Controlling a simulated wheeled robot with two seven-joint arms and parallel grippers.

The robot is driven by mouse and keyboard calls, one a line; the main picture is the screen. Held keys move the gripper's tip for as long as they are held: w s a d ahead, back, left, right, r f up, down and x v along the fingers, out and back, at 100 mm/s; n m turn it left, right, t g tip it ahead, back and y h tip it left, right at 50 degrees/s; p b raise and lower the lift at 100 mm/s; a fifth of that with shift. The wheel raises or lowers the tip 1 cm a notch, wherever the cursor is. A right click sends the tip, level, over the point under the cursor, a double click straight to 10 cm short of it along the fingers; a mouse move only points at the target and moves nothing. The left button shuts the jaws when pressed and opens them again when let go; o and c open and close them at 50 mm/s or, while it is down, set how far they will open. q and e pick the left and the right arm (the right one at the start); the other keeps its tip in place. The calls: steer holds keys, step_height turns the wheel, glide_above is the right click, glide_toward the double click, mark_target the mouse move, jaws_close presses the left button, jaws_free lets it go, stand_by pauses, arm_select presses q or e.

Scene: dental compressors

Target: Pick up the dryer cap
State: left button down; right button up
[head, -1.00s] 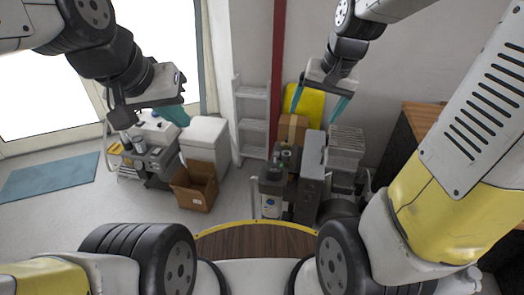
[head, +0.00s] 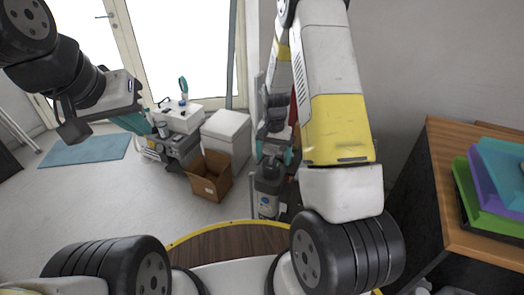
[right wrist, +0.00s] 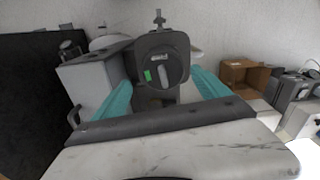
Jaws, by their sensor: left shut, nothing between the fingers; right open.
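A dark grey rounded cap (right wrist: 150,46) with a central knob and a small green mark shows in the right wrist view; it looks like the dryer cap. My right gripper (right wrist: 163,82) is open, with one teal finger on each side of the cap in the picture. I cannot tell whether they touch it. In the head view my right gripper (head: 274,154) is just above a dark cylindrical unit (head: 267,203) with a label, and my arm hides much around it. My left gripper (head: 146,126) is shut and empty, far to the left.
An open cardboard box (head: 207,187) stands on the floor left of the unit, near a white cabinet (head: 226,138). A grey box-shaped unit (right wrist: 92,80) is close beside the right gripper. A wooden desk (head: 450,190) with colored trays (head: 500,185) stands at the right.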

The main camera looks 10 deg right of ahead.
mark_target(271, 165)
steer(key=f, duration=0.3)
steer(key=a+f, duration=0.1)
steer(key=f, duration=0.1)
steer(key=shift+s+f, duration=0.1)
steer(key=shift+c, duration=0.5)
steer(key=c, duration=1.5)
